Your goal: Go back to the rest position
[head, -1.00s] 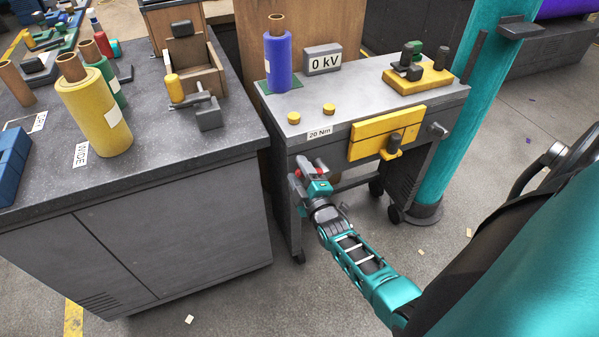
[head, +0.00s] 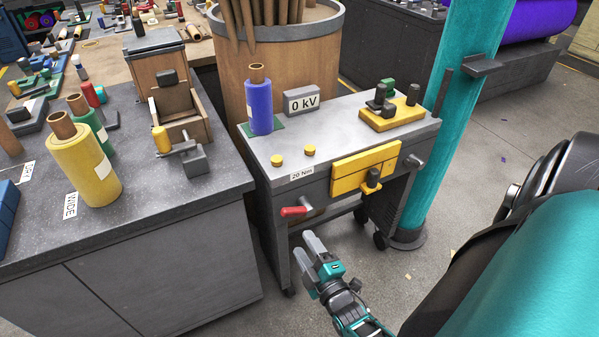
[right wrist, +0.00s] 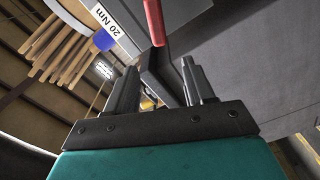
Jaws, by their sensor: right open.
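My right gripper (head: 311,255) is open and empty, in front of the grey test cart (head: 340,125) and below its red lever handle (head: 293,211). The two fingers also show apart in the right wrist view (right wrist: 158,85), with nothing between them held. The red handle shows above the fingers in the right wrist view (right wrist: 154,22), clear of them. My left gripper is in neither view.
A blue felt roll (head: 261,107) stands on the cart beside a "0 kV" box (head: 301,100). The dark workbench (head: 140,200) on the left bears a yellow roll (head: 85,170). A teal post (head: 445,130) rises right of the cart. Floor in front is open.

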